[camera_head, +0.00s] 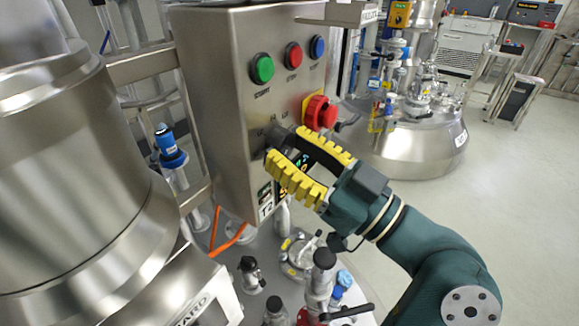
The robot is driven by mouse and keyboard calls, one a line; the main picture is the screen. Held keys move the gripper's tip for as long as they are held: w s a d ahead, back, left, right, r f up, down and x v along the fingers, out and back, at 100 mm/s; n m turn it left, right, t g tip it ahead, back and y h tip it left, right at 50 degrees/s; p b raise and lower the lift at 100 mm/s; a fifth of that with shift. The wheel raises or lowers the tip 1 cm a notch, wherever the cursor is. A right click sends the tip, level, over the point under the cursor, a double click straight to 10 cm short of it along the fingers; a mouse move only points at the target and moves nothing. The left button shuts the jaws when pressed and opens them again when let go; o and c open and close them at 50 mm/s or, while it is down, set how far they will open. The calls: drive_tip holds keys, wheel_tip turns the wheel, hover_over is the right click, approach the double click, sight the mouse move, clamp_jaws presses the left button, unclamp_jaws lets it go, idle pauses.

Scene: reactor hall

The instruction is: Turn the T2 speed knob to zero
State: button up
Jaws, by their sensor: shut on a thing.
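The steel control box (222,100) stands in the middle of the head view. A label reading T2 (266,209) is low on its front face, partly behind my gripper. My gripper (274,143) has yellow ribbed fingers and reaches in from the lower right. Its fingertips are at the lower part of the panel, shut on the dark speed knob, which is mostly hidden between and behind them. The scale marks around the knob show only in part, and its pointer cannot be seen.
Above the gripper are a green button (262,68), a red button (293,55) and a blue button (317,46). A steel vessel (75,170) stands close at left; valves and fittings (323,268) are below.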

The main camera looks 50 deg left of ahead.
drive_tip(key=shift+n+g+b, duration=0.4)
drive_tip(key=shift+n+b, duration=0.05)
drive_tip(key=shift+n, duration=0.35)
drive_tip(key=shift+r, duration=0.15)
drive_tip(key=o, duration=1.2)
drive_tip(key=shift+s+a, duration=0.1)
drive_tip(key=v, duration=1.2)
